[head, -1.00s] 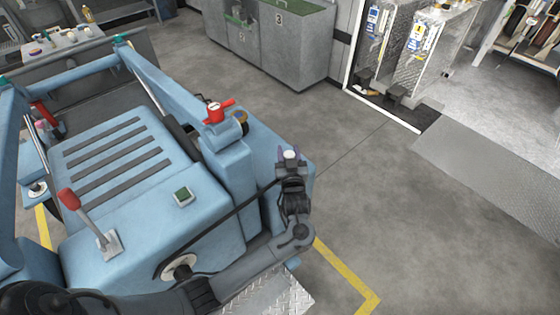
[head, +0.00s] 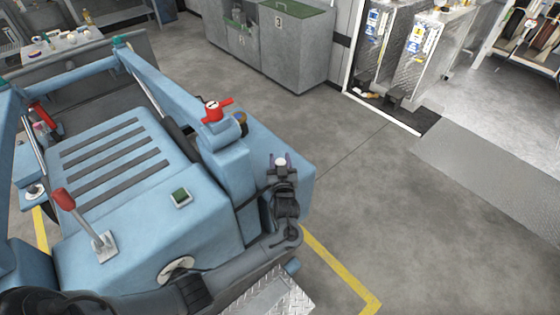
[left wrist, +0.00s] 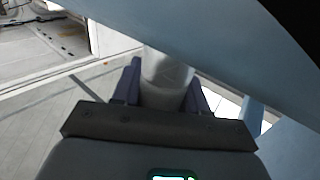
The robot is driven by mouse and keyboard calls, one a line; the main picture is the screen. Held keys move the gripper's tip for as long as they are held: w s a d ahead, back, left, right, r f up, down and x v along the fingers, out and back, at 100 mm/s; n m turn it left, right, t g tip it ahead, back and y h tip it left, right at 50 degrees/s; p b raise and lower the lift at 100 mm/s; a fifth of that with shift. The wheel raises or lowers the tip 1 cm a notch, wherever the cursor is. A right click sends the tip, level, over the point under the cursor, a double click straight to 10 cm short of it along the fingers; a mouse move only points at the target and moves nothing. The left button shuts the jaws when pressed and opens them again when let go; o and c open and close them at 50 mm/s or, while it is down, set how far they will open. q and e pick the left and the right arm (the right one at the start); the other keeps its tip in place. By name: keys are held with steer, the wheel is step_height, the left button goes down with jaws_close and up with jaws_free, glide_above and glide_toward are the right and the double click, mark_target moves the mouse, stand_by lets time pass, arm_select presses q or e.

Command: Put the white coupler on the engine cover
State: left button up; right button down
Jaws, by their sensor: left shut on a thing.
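The white coupler (head: 281,161) is held between the fingers of my left gripper (head: 280,165), at the right side of the blue machine. The coupler also shows as a white cylinder in the left wrist view (left wrist: 165,80), between the two purple-grey fingers. A blue edge of the machine crosses in front of its far end there. The blue engine cover (head: 110,170) with dark slots lies left of the gripper. The gripper is apart from the slotted top. My right gripper is not in view.
A red lever (head: 68,205), a green button (head: 181,197) and a red valve handle (head: 214,108) stand up from the blue machine. A blue lift arm (head: 145,80) runs along its far side. Open floor (head: 400,220) lies to the right.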

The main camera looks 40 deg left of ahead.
arm_select(q)
steer(key=shift+f, duration=0.15)
steer(key=o, duration=1.1)
steer(key=shift+o, duration=0.2)
steer(key=shift+r, duration=0.25)
steer(key=p+v, duration=0.1)
steer(key=v, duration=1.1)
steer(key=shift+p, duration=0.35)
